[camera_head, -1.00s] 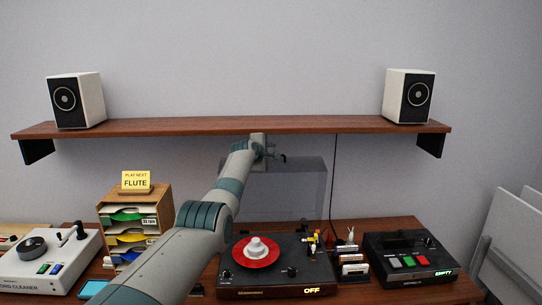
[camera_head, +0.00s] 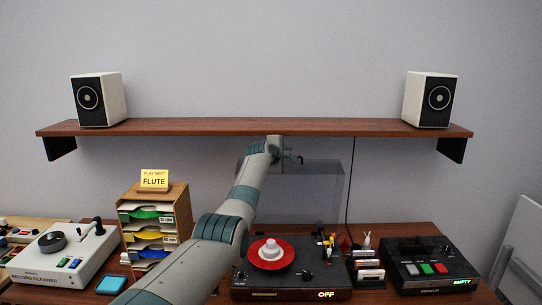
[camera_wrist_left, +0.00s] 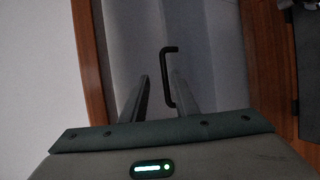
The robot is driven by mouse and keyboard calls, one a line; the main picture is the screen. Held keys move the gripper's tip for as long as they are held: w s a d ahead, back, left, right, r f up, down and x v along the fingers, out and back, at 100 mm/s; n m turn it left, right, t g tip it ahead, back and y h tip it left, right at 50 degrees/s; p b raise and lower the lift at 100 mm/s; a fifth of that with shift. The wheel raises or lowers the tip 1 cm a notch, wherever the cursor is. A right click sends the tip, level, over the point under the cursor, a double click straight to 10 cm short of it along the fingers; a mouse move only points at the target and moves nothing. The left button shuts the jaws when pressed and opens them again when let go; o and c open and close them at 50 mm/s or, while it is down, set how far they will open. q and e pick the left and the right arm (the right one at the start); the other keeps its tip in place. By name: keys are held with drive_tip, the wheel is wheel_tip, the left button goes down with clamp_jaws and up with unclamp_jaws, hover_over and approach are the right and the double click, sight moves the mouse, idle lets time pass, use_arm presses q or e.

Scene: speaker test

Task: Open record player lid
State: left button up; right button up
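The record player (camera_head: 290,291) stands on the table with a red record (camera_head: 255,262) on its platter and a lit "OFF" sign. Its clear, smoky lid (camera_head: 305,200) stands raised, roughly upright, behind the platter. My left gripper (camera_head: 284,156) is at the lid's top edge, just below the shelf. In the left wrist view, a black bar handle (camera_wrist_left: 165,78) shows between and slightly beyond my left gripper's fingers (camera_wrist_left: 162,92). The fingers are apart, with a gap between them, and do not appear clamped on the handle. My right gripper is in no view.
A wooden shelf (camera_head: 200,127) with two speakers runs close above my left gripper. A record rack (camera_head: 183,212) and a record cleaner (camera_head: 80,270) stand left of the player. A small card holder (camera_head: 368,265) and a black device (camera_head: 425,260) stand right.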

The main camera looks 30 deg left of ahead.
use_arm(q)
drive_tip(key=shift+v, duration=0.85)
drive_tip(key=b+v, duration=0.5)
drive_tip(key=v, duration=0.9)
drive_tip(key=shift+s, duration=0.25)
drive_tip(key=shift+r, duration=0.1)
